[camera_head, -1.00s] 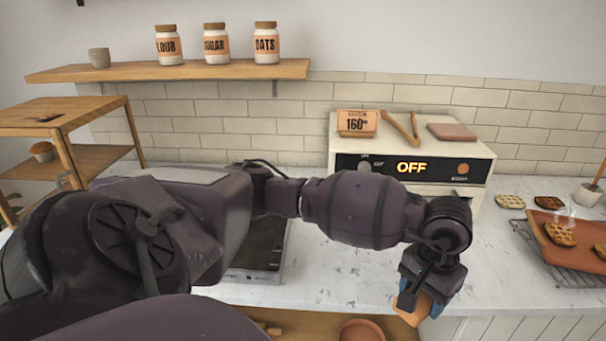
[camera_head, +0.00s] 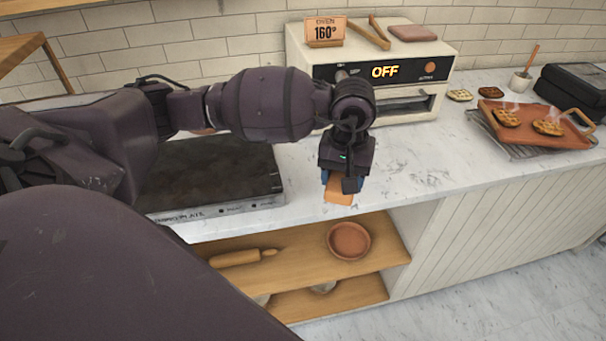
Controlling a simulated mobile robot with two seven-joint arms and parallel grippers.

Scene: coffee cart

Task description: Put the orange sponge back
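The orange sponge (camera_head: 339,192) is held in my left gripper (camera_head: 341,183), whose arm comes in from the left. The gripper points down and its fingers are on either side of the sponge. The sponge's upper part is hidden between the fingers. In the picture it overlaps the front edge of the white marble counter (camera_head: 420,165), above the open shelf; I cannot tell whether it touches the counter. My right gripper is not in view.
A griddle (camera_head: 215,175) lies left on the counter, partly behind my arm. The oven (camera_head: 385,65) reads OFF. A terracotta tray (camera_head: 545,130) with waffles is at right. Below, a wooden shelf (camera_head: 300,250) holds a rolling pin (camera_head: 245,257) and a terracotta bowl (camera_head: 348,240).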

